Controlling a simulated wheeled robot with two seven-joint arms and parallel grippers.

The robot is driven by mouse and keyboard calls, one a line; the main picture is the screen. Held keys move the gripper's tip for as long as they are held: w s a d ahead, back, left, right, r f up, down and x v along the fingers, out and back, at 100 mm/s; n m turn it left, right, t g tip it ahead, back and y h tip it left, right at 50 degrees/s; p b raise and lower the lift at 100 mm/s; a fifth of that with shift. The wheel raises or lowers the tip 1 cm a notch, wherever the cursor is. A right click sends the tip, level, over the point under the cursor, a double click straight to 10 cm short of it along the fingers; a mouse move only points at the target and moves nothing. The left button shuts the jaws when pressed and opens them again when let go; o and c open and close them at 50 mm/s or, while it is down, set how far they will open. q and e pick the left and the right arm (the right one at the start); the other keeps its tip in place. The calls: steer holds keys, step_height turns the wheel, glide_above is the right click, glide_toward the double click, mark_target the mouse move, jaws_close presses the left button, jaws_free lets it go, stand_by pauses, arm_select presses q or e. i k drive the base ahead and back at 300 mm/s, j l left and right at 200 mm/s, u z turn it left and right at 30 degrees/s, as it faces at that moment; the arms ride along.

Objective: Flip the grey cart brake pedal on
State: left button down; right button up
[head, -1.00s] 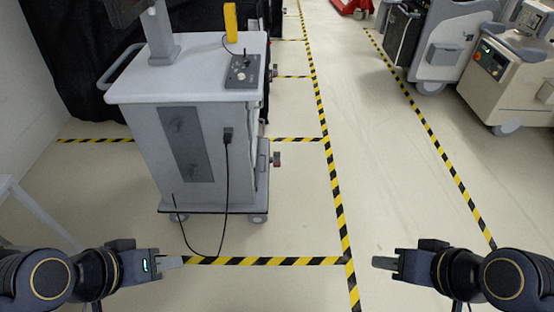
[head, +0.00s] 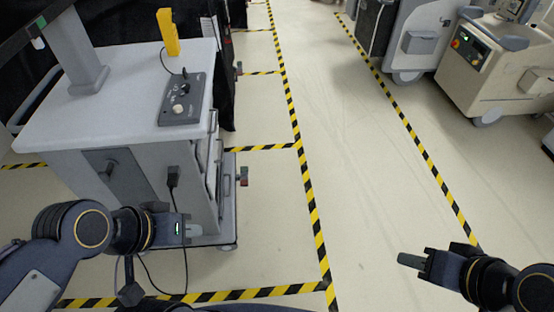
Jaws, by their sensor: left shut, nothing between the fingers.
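The grey cart (head: 75,122) stands at the left. My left gripper (head: 193,230) is shut and empty, in front of the cart's lower front edge. In the picture it is below and left of the pedal, apart from it. My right gripper (head: 410,260) is over bare floor at the lower right; its finger gap does not show clearly.
A control box (head: 180,98) and a yellow handset (head: 168,32) are on the cart top. A black cable hangs down its front to the floor. Black-covered carts stand behind. A beige machine (head: 490,65) is at the far right. The striped aisle between is clear.

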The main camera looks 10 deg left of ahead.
mark_target(244, 177)
steer(key=i+j+z, duration=0.1)
steer(key=i+z, duration=0.35)
steer(key=i, duration=0.4)
